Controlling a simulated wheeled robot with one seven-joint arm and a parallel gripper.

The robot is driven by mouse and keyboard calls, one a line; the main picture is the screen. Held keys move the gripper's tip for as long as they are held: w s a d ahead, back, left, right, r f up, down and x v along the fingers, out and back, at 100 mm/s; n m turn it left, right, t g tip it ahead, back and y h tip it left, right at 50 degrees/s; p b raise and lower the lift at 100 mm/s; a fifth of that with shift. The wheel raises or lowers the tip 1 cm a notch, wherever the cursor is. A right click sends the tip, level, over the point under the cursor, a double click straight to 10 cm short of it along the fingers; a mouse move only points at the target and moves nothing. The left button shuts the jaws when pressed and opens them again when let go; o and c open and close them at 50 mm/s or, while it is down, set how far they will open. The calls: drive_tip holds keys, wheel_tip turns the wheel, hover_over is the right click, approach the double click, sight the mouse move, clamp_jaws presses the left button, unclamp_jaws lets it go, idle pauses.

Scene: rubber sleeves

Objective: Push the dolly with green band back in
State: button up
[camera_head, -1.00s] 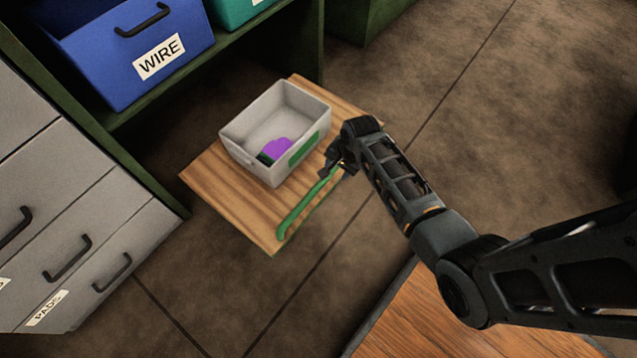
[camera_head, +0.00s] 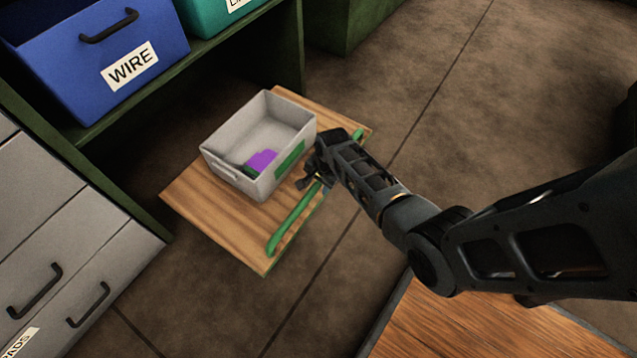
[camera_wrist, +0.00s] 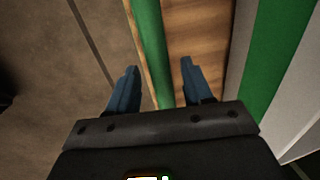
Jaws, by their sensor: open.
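The dolly is a low wooden board (camera_head: 205,215) sticking out from under the shelf unit, with a green band or handle (camera_head: 292,222) along its front edge. A grey bin (camera_head: 225,140) with a green patch stands on it and holds a purple and dark item (camera_head: 261,161). My gripper (camera_head: 310,183) is above the front edge of the dolly, beside the bin. In the wrist view my open fingers (camera_wrist: 158,85) are on either side of the green handle (camera_wrist: 150,45), with bare board also between them. I cannot tell whether they touch it.
A blue WIRE bin (camera_head: 95,55) and a teal bin (camera_head: 215,12) sit on the green shelf above the dolly. Grey drawers (camera_head: 60,250) with black handles stand at the left. Bare floor (camera_head: 430,110) lies to the right.

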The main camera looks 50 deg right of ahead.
clamp_jaws()
idle(0.4)
